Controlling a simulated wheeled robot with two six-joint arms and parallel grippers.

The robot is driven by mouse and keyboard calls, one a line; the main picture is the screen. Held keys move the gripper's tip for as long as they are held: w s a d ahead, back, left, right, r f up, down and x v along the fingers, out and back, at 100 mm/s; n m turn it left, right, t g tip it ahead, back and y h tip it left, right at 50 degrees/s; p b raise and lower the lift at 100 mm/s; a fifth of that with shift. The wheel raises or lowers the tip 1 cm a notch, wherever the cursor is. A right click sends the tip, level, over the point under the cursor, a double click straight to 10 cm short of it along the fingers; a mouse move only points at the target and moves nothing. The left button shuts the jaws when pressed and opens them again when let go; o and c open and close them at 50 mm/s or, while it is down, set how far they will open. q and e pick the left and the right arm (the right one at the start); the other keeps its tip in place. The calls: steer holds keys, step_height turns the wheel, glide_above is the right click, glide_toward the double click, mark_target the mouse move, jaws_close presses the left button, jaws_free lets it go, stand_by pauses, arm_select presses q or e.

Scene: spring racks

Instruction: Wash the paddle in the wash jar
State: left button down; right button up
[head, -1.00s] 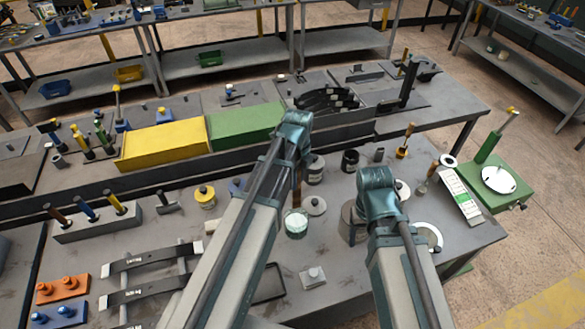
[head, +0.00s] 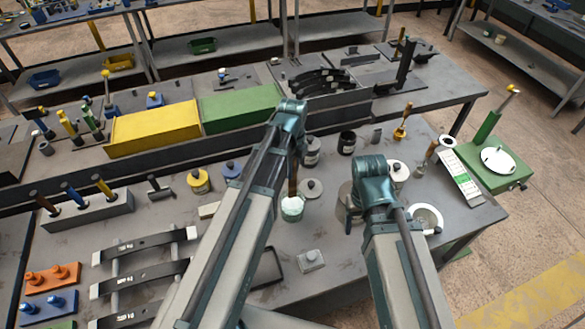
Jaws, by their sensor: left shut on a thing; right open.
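The wash jar (head: 292,211) is a small clear jar with pale greenish-white content, standing on the bench below my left wrist. The paddle (head: 293,187) shows as a thin brown upright stick reaching down into the jar's mouth. Its lower end is hidden in the jar. My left gripper (head: 294,160) is shut on the paddle above the jar; its fingers are mostly hidden by my wrist. My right gripper (head: 368,208) is open, pointing down over the bench to the right, with its fingers largely hidden behind my arm.
A grey lid with a knob (head: 311,189) lies close behind the jar. A small grey block (head: 311,260) lies in front.

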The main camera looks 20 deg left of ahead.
mark_target(293, 188)
arm_select(q)
steer(key=shift+f+b, duration=4.6)
steer(key=shift+f, duration=0.3)
steer(key=shift+w+a, duration=0.1)
steer(key=shift+w, duration=0.1)
